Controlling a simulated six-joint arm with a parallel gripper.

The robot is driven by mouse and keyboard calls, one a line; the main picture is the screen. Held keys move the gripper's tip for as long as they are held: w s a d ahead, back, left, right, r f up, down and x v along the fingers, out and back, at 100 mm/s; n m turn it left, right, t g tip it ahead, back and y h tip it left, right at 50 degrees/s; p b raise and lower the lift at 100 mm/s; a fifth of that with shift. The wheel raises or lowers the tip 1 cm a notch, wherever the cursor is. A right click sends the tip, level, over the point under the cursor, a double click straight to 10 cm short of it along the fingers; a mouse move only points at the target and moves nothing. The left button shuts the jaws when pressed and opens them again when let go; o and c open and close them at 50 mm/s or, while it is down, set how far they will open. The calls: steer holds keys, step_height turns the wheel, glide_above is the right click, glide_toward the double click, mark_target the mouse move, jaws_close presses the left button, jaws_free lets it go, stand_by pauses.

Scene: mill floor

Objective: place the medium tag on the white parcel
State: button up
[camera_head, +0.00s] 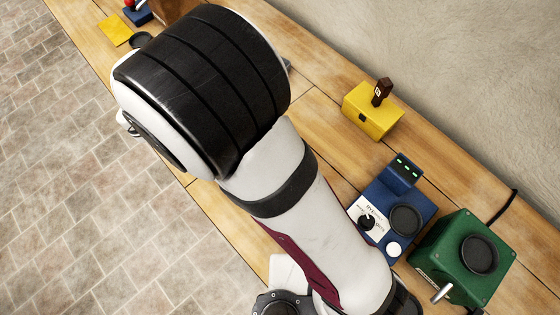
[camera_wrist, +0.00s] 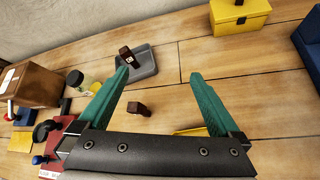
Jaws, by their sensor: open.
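My gripper (camera_wrist: 158,73) is open, its two teal fingers spread above the bench with nothing between the tips. A small dark brown block (camera_wrist: 139,108) lies on the wood between the fingers, below the tips in the picture. Another brown block with a white mark (camera_wrist: 127,58) stands on a grey tray (camera_wrist: 148,66) near the left fingertip. I cannot tell which is the medium tag. I see no white parcel in either view. My arm hides the gripper in the head view.
A brown carton (camera_wrist: 30,84) and a jar (camera_wrist: 80,82) stand left in the wrist view. A yellow piece (camera_wrist: 190,132) is partly hidden behind the gripper. A blue device (camera_head: 385,215) and a green box (camera_head: 465,258) occupy the bench at right. Bare wood lies right of the fingers.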

steer(key=s+d+r+m+g, duration=0.2)
steer(key=s+d+m+g, duration=0.3)
steer(key=d+m, duration=0.4)
steer(key=s+d+r+m+g, duration=0.2)
steer(key=s+d+m+g, duration=0.1)
steer(key=s+d+m, duration=0.6)
steer(key=s+a+m+g+y, duration=0.1)
steer(key=s+a+m+y, duration=0.1)
steer(key=s+m+y, duration=0.6)
steer(key=s+m, duration=0.2)
steer(key=m, duration=0.1)
steer(key=shift+s+r+m, duration=0.15)
steer(key=shift+s+m, duration=0.15)
